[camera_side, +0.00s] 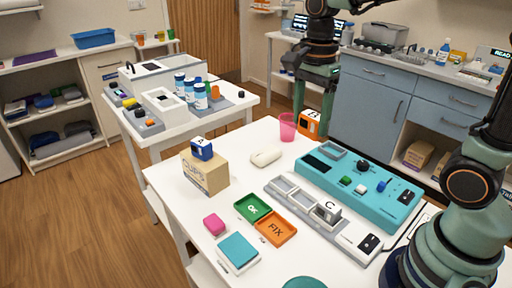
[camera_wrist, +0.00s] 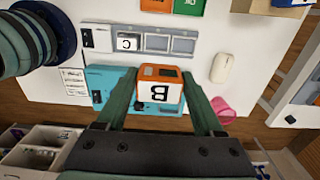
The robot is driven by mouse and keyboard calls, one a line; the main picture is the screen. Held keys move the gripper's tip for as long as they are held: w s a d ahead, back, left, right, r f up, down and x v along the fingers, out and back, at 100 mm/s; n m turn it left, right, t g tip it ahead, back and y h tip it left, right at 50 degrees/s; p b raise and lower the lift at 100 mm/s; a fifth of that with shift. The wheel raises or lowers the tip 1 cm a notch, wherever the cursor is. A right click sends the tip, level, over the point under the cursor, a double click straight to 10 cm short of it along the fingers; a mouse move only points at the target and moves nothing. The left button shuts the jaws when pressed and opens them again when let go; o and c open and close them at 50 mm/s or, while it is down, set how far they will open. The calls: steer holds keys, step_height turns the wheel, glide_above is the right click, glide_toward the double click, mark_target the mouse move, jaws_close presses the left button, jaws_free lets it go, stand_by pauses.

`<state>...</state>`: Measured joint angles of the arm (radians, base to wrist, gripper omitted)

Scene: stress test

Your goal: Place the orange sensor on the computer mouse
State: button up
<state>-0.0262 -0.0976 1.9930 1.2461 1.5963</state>
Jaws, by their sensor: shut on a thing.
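The orange sensor (camera_wrist: 160,88), a box with a white face marked B, is between the two fingers of my gripper (camera_wrist: 159,80) in the wrist view. My gripper (camera_side: 316,112) is shut on it, and the orange sensor (camera_side: 310,123) also shows in the side view, held near the table's far edge. The computer mouse (camera_side: 266,157) is off-white and lies on the white table, left of and nearer than my gripper in the side view. In the wrist view the mouse (camera_wrist: 221,67) lies to the right of the sensor, apart from it.
A pink cup (camera_side: 287,126) stands close by the held sensor. A teal panel (camera_side: 360,188) with buttons lies right of the mouse. A cardboard box (camera_side: 205,173) bears a blue block (camera_side: 202,149). A tray row (camera_side: 300,205) holds a grey C block (camera_side: 327,211).

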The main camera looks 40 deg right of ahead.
steer(key=w+d+r, duration=0.2)
steer(key=w+r, duration=0.1)
steer(key=w, duration=0.8)
glide_above(264, 152)
step_height(264, 152, down, 21)
steer(key=shift+r, duration=0.1)
steer(key=o, duration=1.4)
steer(key=shift+f, duration=0.2)
steer(key=shift+o, duration=0.2)
